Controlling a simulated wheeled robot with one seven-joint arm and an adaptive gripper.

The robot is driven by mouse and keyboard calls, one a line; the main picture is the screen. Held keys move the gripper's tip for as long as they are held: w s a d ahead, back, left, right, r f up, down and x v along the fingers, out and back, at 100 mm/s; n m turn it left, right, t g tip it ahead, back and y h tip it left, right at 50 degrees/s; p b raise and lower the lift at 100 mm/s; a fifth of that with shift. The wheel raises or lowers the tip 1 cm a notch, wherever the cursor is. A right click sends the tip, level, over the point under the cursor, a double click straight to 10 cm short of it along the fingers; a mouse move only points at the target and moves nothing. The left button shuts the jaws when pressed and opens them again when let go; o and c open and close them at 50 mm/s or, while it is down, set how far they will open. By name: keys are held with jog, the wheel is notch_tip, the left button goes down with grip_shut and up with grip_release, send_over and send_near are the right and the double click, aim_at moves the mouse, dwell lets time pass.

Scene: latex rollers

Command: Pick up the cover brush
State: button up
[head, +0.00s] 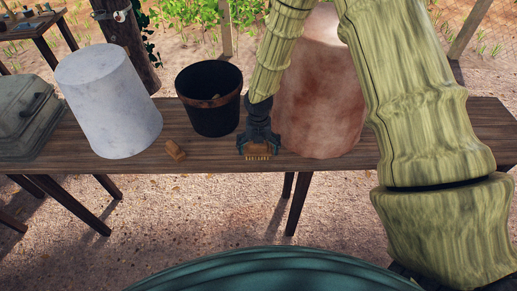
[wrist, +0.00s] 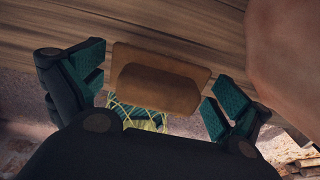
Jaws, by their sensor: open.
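The brush (head: 258,150), a small brown wooden block with pale yellow bristles, is at the front edge of the wooden table in the head view. In the wrist view its wooden back (wrist: 160,78) lies between my two finger pads, with the bristles below it. My gripper (head: 258,143) is open and pointing down over the brush. In the wrist view my gripper (wrist: 157,90) has a finger on each side, with a gap visible at both. The dark palm hides part of the bristles.
A pinkish cylinder (head: 318,100) stands close to the right of my gripper. A black bucket (head: 212,115) and a whitish cylinder (head: 110,105) stand to the left. A small wooden block (head: 175,150) lies between them near the edge of the table (head: 470,125). A grey-green case (head: 28,115) is far left.

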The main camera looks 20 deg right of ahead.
jog(key=shift+c, duration=0.4)
jog(key=c, duration=0.8)
jog(key=shift+r+b, duration=0.7)
jog(key=shift+r, duration=0.2)
jog(key=shift+s+r+b, duration=0.25)
jog(key=shift+r+b, duration=0.3)
jog(key=shift+r, duration=0.2)
jog(key=s+b, duration=0.1)
jog(key=s, duration=0.4)
jog(key=s+r+b, duration=0.1)
jog(key=s+b, duration=0.1)
jog(key=s, duration=0.3)
jog(key=s+b, duration=0.2)
jog(key=s, duration=0.3)
jog(key=shift+s+d+r, duration=0.3)
jog(key=shift+r, duration=0.05)
jog(key=o, duration=0.6)
jog(key=c, duration=0.4)
